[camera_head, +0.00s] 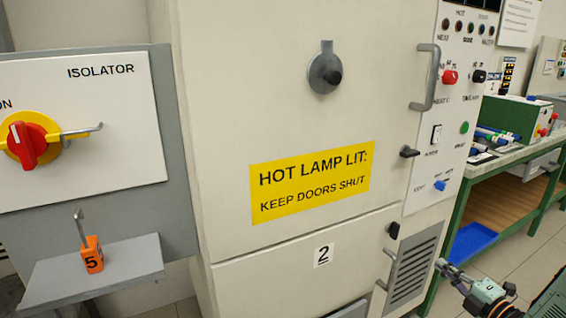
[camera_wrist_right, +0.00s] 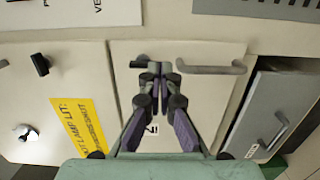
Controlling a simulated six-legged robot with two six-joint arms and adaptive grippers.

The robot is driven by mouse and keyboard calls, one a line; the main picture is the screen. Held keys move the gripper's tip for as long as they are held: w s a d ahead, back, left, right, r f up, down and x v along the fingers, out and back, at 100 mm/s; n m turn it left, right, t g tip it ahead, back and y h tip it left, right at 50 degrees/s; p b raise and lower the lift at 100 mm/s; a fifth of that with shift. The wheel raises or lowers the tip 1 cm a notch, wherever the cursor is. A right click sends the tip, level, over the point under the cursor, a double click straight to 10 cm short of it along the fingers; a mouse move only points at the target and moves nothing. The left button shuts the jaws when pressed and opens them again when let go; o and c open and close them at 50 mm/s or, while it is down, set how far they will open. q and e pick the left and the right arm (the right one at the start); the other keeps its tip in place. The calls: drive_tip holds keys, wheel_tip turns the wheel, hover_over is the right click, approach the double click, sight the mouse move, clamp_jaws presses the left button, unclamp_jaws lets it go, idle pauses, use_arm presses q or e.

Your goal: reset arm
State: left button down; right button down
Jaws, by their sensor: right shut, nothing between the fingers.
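My right gripper (camera_head: 441,265) is at the lower right of the head view, in front of the cabinet's vent grille side and apart from the cabinet as far as I can tell. In the right wrist view my right gripper (camera_wrist_right: 154,72) has its fingers together with nothing between them. The lower cabinet door (camera_wrist_right: 190,100) lies beyond the fingers. My left gripper is not in either view.
A tall cabinet (camera_head: 270,100) with handles (camera_head: 428,78) and knobs fills the middle. A green-framed bench (camera_head: 500,160) stands at right.

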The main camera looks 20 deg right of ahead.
drive_tip(key=s+a+f+m+g+h, duration=0.1)
drive_tip(key=a+f+m+g+h, duration=0.25)
drive_tip(key=f+m, duration=0.65)
drive_tip(key=s+a+f+m+g+y, duration=0.1)
drive_tip(key=s+a+f+m+g, duration=0.2)
drive_tip(key=a, duration=0.4)
drive_tip(key=s+a+f+m+g+y, duration=0.1)
drive_tip(key=a+m+g+y, duration=0.15)
drive_tip(key=a+m, duration=0.4)
drive_tip(key=s+a+r+g+p, duration=0.1)
drive_tip(key=s+a+g, duration=0.8)
drive_tip(key=s+a, duration=1)
drive_tip(key=shift+s+r+n, duration=0.45)
drive_tip(key=shift+s+r, duration=0.45)
drive_tip(key=shift+s, duration=0.3)
